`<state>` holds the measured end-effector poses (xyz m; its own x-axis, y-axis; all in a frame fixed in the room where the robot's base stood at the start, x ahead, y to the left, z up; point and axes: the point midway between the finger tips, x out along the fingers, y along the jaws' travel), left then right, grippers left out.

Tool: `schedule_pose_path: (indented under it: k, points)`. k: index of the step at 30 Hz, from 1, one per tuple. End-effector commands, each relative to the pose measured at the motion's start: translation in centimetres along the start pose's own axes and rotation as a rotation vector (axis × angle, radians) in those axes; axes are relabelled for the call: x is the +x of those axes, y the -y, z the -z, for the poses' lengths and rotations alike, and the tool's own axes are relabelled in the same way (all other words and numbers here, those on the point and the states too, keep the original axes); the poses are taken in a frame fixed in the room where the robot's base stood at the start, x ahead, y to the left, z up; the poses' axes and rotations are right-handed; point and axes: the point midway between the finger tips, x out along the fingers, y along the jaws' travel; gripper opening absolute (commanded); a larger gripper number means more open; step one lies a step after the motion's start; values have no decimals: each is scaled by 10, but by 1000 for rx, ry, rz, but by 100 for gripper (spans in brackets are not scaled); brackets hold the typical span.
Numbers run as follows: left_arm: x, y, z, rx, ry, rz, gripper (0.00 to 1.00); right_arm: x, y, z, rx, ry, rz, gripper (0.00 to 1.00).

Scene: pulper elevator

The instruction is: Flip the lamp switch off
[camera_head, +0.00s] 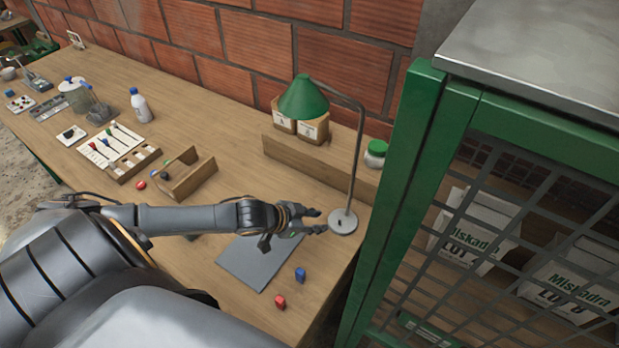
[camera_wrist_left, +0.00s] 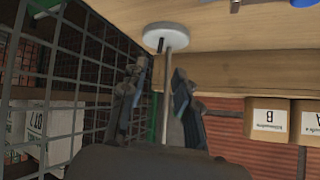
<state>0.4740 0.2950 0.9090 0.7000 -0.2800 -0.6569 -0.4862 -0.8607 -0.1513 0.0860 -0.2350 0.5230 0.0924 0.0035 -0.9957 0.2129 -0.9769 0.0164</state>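The lamp has a green shade (camera_head: 303,98) on a bent grey pole and a round light-grey base (camera_head: 343,222) on the wooden table. A small dark switch (camera_head: 341,221) sits on the base. My left gripper (camera_head: 322,221) is just left of the base, with its fingers spread and nothing between them. In the left wrist view the fingers (camera_wrist_left: 158,85) are apart, and the lamp base (camera_wrist_left: 166,37) with its switch (camera_wrist_left: 160,44) shows beyond them. I cannot tell whether a finger touches the base. My right gripper is not in view.
A green mesh cabinet (camera_head: 400,200) stands close to the right of the lamp. A wooden ledge (camera_head: 335,170) with small boxes and a green-lidded jar (camera_head: 376,153) is behind.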

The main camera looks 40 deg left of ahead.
Motion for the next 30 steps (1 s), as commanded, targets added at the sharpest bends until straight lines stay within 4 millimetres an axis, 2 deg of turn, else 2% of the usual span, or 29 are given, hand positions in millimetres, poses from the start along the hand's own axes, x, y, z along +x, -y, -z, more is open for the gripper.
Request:
schedule_pose_path:
  k: [3,9,30]
  points:
    - [-17,0,-2,0,1,0,31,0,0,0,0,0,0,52]
    - [-28,0,0,-1,-1,0,31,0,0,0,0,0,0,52]
    - [-29,0,0,-1,-1,0,31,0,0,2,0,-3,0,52]
